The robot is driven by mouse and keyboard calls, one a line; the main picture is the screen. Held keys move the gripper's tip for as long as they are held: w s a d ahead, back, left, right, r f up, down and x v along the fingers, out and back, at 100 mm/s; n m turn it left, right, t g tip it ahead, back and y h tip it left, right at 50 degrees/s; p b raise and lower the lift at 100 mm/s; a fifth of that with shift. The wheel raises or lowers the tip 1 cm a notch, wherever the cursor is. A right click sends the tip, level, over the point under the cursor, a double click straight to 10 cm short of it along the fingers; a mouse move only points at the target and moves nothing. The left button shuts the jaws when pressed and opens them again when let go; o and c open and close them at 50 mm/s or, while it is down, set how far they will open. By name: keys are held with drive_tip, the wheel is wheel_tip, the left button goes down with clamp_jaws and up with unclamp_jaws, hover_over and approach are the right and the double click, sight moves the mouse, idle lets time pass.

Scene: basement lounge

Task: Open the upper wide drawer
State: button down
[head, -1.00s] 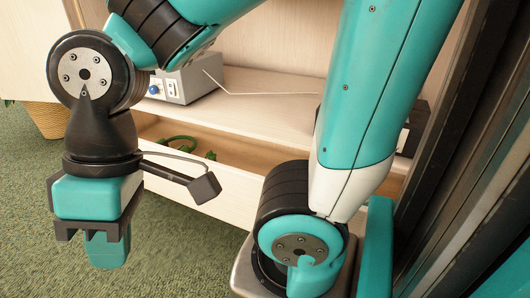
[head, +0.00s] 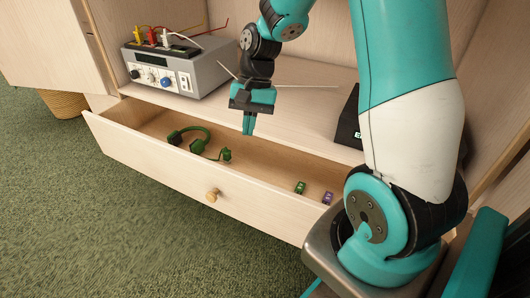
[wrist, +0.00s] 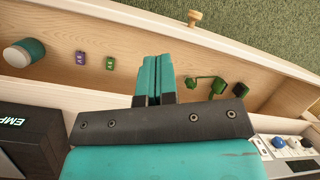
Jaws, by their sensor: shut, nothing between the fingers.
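The wide drawer (head: 150,160) is pulled out of the pale wooden cabinet in the head view, and its inside shows. Its round wooden knob (head: 212,195) is on the front panel; the knob also shows at the top of the wrist view (wrist: 194,17). My gripper (head: 249,130) points down above the drawer's inside, behind the front panel and apart from the knob. In the wrist view its fingers (wrist: 153,68) are together with nothing between them. A green headset (head: 190,134) and small green (head: 299,187) and purple (head: 328,198) items lie in the drawer.
A grey instrument box (head: 178,72) with leads stands on the shelf above the drawer. A black box (head: 349,122) stands on the shelf at right. A woven basket (head: 65,103) is at far left. Green carpet (head: 70,220) in front of the drawer is clear.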

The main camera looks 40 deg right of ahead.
drive_tip(key=d+f+m+p, duration=0.1)
drive_tip(key=d+f+m, duration=0.4)
drive_tip(key=d, duration=0.4)
drive_tip(key=s+a+f+b, duration=0.2)
drive_tip(key=a+f+b, duration=0.2)
drive_tip(key=a+f, duration=0.3)
drive_tip(key=shift+s+f+m+y, duration=0.2)
drive_tip(key=shift+f+m+y, duration=0.1)
drive_tip(key=shift+f, duration=0.3)
drive_tip(key=shift+a, duration=0.1)
